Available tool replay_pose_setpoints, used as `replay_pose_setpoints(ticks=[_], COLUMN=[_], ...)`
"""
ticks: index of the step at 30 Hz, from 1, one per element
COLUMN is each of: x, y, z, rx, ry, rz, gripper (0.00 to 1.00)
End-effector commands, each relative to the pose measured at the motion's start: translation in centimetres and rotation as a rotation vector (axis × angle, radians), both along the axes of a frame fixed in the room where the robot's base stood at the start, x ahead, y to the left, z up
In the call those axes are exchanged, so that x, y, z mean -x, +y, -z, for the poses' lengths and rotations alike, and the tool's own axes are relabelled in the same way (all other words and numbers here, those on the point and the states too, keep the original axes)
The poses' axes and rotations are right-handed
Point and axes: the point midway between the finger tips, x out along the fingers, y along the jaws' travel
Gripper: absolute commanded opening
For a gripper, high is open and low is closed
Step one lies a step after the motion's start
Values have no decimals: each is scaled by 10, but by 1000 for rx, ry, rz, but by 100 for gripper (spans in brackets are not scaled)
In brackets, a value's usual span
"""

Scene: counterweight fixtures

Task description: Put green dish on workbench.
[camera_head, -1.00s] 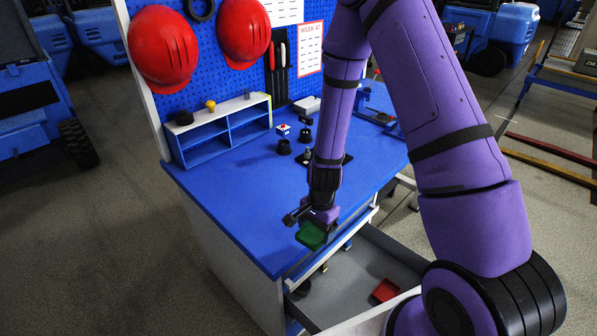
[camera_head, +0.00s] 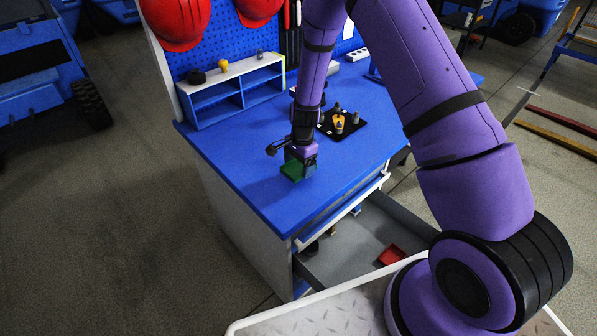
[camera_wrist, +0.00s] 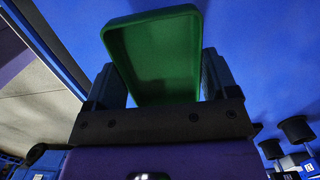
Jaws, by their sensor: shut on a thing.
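The green dish (camera_head: 294,171) is a small shallow rectangular tray. My gripper (camera_head: 300,165) is shut on it, over the front part of the blue workbench (camera_head: 240,165). In the wrist view the dish (camera_wrist: 155,55) sits between the two fingers (camera_wrist: 158,85), its hollow side facing the camera, with blue bench surface behind it. I cannot tell whether the dish touches the bench top or is just above it.
An open drawer (camera_head: 350,242) below the bench front holds a red dish (camera_head: 391,254). A blue shelf unit (camera_head: 232,92) stands at the back left. A black plate with pegs (camera_head: 341,124) lies behind my gripper. The bench's left front is clear.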

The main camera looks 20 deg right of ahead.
Motion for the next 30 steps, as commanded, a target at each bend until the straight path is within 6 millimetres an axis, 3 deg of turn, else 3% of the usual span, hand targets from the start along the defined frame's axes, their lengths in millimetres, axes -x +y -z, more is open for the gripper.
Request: replay_pose_setpoints(ticks=[4, 11, 22, 23, 25, 30], x=[-2, -2, -2, -2, -2, -2], y=[0, 0, 0, 0, 0, 0], z=[6, 33, 37, 38, 38, 37], rx=[0, 0, 0, 0, 0, 0], ry=[1, 1, -1, -1, -1, -1], rz=[0, 1, 0, 0, 0, 0], gripper=[49, 49, 49, 82, 98, 100])
